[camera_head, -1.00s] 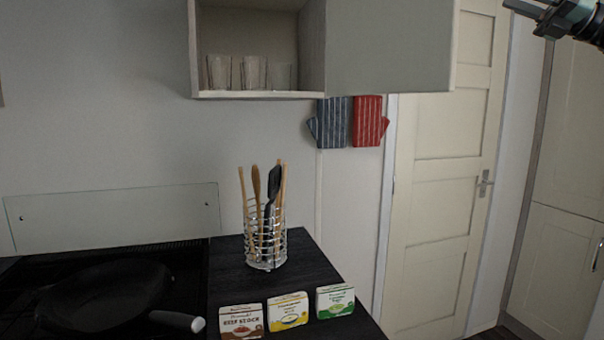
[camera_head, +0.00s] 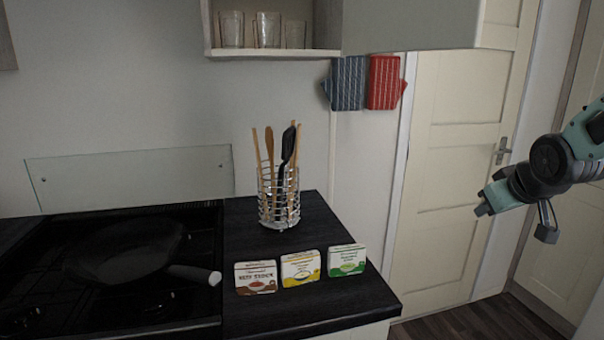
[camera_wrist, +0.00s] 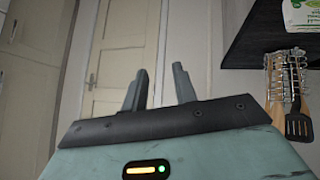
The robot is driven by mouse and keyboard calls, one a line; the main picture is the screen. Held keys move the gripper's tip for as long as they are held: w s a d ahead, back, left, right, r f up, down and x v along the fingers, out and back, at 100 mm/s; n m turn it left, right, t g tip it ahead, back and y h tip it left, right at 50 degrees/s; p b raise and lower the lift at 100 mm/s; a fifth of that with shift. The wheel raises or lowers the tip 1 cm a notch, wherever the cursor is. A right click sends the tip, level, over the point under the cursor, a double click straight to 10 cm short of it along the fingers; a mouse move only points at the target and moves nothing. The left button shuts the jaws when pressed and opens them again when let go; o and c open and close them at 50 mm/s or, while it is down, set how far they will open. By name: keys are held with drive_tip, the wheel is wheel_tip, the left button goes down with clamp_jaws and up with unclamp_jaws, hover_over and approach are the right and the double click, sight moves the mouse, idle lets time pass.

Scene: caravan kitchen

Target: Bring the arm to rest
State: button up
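My gripper (camera_head: 484,203) is at the right of the head view, in the air in front of the cream door (camera_head: 455,180) and to the right of the counter. In the wrist view my gripper (camera_wrist: 160,90) shows its two fingers apart with nothing between them. It touches nothing that I can see.
The black counter (camera_head: 340,300) holds three stock boxes (camera_head: 300,268), a wire utensil holder (camera_head: 279,198) and, at left, a hob with a pan (camera_head: 125,250). An open wall cupboard (camera_head: 275,53) with glasses is above. Floor (camera_head: 470,322) shows at lower right.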

drive_tip(key=s+a+f+m+g+y, duration=0.1)
drive_tip(key=s+a+f+g, duration=0.3)
drive_tip(key=s, duration=0.5)
drive_tip(key=s+a+f+m+g, duration=0.1)
drive_tip(key=s+a+f+g, duration=0.1)
drive_tip(key=s+f, duration=0.55)
drive_tip(key=s+a+r+n+g, duration=0.3)
drive_tip(key=s+a+n, duration=0.4)
drive_tip(key=s+a, duration=0.8)
drive_tip(key=a, duration=0.3)
drive_tip(key=shift+r+y, duration=0.3)
